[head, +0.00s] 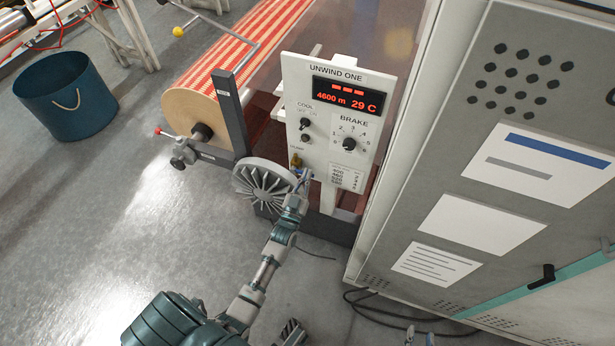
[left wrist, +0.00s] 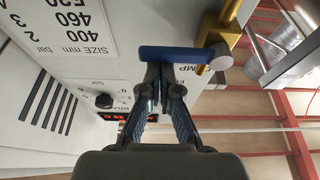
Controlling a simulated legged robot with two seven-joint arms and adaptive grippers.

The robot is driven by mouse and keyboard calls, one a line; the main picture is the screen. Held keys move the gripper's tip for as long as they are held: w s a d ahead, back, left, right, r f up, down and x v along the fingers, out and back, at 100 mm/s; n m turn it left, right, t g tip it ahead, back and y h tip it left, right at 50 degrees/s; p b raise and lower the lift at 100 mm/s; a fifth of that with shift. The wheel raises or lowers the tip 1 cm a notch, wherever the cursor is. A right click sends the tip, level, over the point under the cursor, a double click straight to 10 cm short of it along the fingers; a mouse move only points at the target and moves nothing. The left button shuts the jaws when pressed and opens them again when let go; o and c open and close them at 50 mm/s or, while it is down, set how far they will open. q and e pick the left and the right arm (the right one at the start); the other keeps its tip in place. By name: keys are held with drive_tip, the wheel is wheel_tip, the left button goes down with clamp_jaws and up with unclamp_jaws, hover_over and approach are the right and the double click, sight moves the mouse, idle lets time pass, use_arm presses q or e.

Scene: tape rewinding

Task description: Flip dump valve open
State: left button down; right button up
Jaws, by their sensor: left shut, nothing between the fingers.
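The dump valve is a brass fitting (head: 296,161) low on the left side of the "UNWIND ONE" panel (head: 325,120). In the left wrist view the brass body (left wrist: 228,30) carries a blue lever (left wrist: 185,54) that lies across the picture. My left gripper (head: 304,178) is at the panel's lower left, just below the valve. In the left wrist view its fingers (left wrist: 162,75) are together and empty, with their tips at the lever; whether they touch it I cannot tell. Small grey tips at the bottom edge of the head view look like my right gripper (head: 420,338), mostly cut off.
A grey finned wheel (head: 264,182) stands left of my left gripper. A striped tape roll (head: 195,112) is behind it. A black knob (head: 349,144) is on the panel. A large grey cabinet (head: 430,170) stands right. Open floor lies left, with a blue bin (head: 68,95).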

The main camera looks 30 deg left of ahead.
use_arm(q)
drive_tip(key=shift+d, duration=0.25)
use_arm(e)
drive_tip(key=shift+w+d+r, duration=0.1)
drive_tip(key=shift+d+r, duration=0.05)
use_arm(q)
drive_tip(key=shift+a+f, duration=0.15)
drive_tip(key=shift+a, duration=0.15)
use_arm(e)
drive_tip(key=shift+a, duration=0.25)
use_arm(q)
drive_tip(key=shift+m, duration=0.4)
drive_tip(key=a+f+m+g+h+p, duration=0.2)
drive_tip(key=f+m+h, duration=0.4)
drive_tip(key=m, duration=1.3)
drive_tip(key=shift+s+a+f+m+g+h, duration=0.4)
drive_tip(key=shift+a+g+h, duration=0.1)
drive_tip(key=shift+h, duration=0.1)
use_arm(e)
drive_tip(key=s+d+f+g+h, duration=0.1)
drive_tip(key=s+d+f+g, duration=0.1)
drive_tip(key=s+f+g, duration=0.2)
drive_tip(key=shift+s+d+g, duration=0.3)
drive_tip(key=shift+s+d, duration=0.1)
drive_tip(key=shift+s, duration=1)
use_arm(q)
drive_tip(key=shift+p, duration=0.3)
use_arm(e)
drive_tip(key=shift+d, duration=0.1)
